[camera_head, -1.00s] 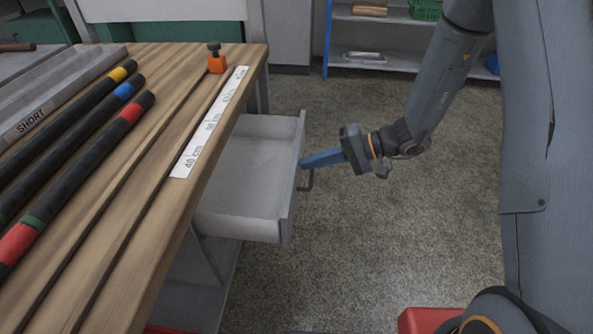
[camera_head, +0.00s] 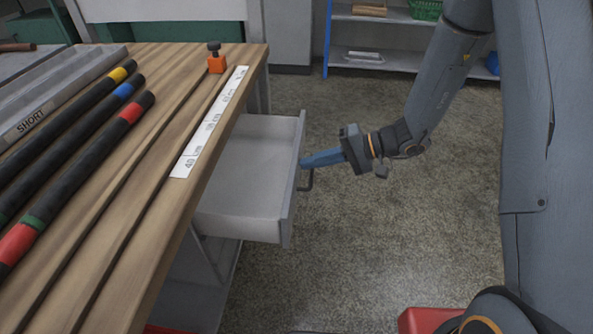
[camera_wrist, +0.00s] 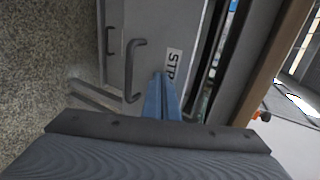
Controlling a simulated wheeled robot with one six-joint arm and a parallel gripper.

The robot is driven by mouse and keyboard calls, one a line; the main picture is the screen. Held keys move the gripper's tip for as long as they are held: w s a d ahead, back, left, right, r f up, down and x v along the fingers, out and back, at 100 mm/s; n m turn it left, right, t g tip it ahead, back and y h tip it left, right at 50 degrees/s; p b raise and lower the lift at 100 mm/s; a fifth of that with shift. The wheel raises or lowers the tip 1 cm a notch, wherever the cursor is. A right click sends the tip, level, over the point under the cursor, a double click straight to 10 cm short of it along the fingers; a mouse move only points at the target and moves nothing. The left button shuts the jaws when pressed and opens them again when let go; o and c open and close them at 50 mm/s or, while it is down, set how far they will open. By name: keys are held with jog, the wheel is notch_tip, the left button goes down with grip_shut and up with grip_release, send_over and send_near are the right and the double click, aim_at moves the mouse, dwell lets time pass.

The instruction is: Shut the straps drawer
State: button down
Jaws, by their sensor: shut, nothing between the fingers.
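The straps drawer (camera_head: 250,178) is a grey drawer standing open under the workbench. It looks empty in the part that shows. Its front carries a dark bar handle (camera_wrist: 134,70) and a label (camera_wrist: 173,64) whose visible letters read "STP" in the wrist view. My gripper (camera_head: 303,162) has blue fingers that are shut and empty. The fingertips are at the outer face of the drawer front, beside the handle (camera_head: 309,180). In the wrist view the gripper (camera_wrist: 163,75) points at the front just by the label. I cannot tell whether the tips touch it.
The wooden bench (camera_head: 150,230) bears several banded hoses (camera_head: 75,165), a ruler strip (camera_head: 208,122) and an orange stop (camera_head: 216,58). Another handle (camera_wrist: 110,40) shows beside the drawer. A shelf (camera_head: 380,40) stands at the back. The floor (camera_head: 370,250) beyond the drawer is clear.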

jog(key=shift+w+a+b, duration=0.2)
jog(key=shift+a+b, duration=0.65)
jog(key=shift+a, duration=4.35)
jog(key=shift+w+a+b, duration=0.15)
jog(key=shift+a+b, duration=0.65)
jog(key=shift+a, duration=4.4)
jog(key=shift+s+d, duration=0.15)
jog(key=shift+d, duration=4.9)
